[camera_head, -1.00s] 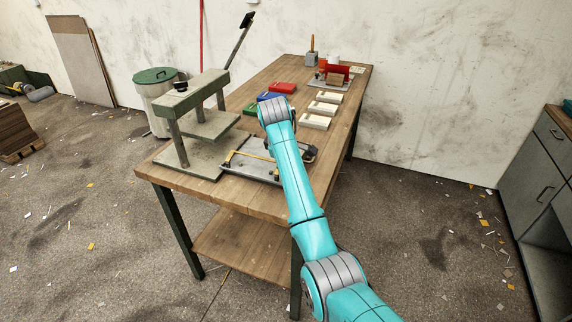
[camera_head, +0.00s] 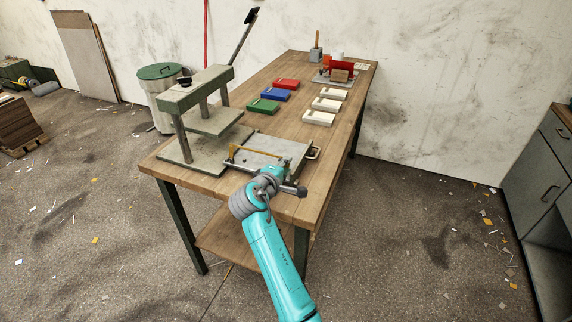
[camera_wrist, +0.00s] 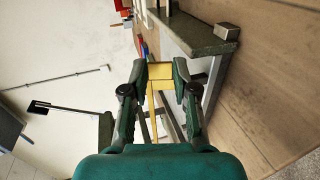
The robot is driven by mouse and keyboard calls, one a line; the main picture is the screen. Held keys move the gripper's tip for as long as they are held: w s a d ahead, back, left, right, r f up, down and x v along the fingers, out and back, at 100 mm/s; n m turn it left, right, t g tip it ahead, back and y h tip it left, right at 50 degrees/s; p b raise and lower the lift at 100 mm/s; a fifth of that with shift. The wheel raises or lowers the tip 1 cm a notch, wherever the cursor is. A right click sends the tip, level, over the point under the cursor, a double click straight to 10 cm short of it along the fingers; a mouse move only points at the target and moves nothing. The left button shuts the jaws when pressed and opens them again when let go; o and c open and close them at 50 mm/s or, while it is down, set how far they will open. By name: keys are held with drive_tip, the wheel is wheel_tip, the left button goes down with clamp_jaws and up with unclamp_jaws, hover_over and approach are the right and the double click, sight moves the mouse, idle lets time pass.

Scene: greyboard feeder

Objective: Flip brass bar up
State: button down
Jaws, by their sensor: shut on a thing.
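The brass bar (camera_head: 258,153) is a thin yellow strip on the grey plate fixture (camera_head: 290,150) at the near end of the workbench. In the wrist view, my gripper (camera_wrist: 160,73) is shut on a yellow end piece of the brass bar (camera_wrist: 160,71), with one finger on each side. A thin yellow strip runs from that piece back between the fingers. In the head view, my wrist is at the front edge of the fixture, and the fingers are mostly hidden. I cannot tell how far the bar is tilted.
A grey press with a long lever (camera_head: 205,90) stands left of the fixture. Green (camera_head: 262,107), blue (camera_head: 275,95) and red (camera_head: 287,84) boxes and several white trays (camera_head: 318,118) lie behind. Bare wood shows at the right.

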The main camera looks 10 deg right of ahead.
drive_tip(key=shift+s+a+f+t+h, duration=0.2)
drive_tip(key=shift+t+h, duration=0.3)
drive_tip(key=shift+t, duration=0.2)
drive_tip(key=shift+s+a+f+t+h, duration=0.1)
drive_tip(key=shift+s+f+t+h, duration=0.1)
drive_tip(key=shift+t+h, duration=0.4)
drive_tip(key=shift+s+a+f+t+h, duration=0.15)
drive_tip(key=shift+t+h, duration=0.25)
drive_tip(key=shift+t, duration=0.4)
drive_tip(key=shift+f, duration=0.1)
drive_tip(key=c, duration=0.9)
unclamp_jaws()
drive_tip(key=shift+s+a, duration=0.1)
drive_tip(key=shift+s, duration=0.05)
drive_tip(key=v, duration=0.7)
drive_tip(key=shift+s+a+f, duration=0.2)
drive_tip(key=shift+s, duration=0.05)
drive_tip(key=shift+s, duration=0.1)
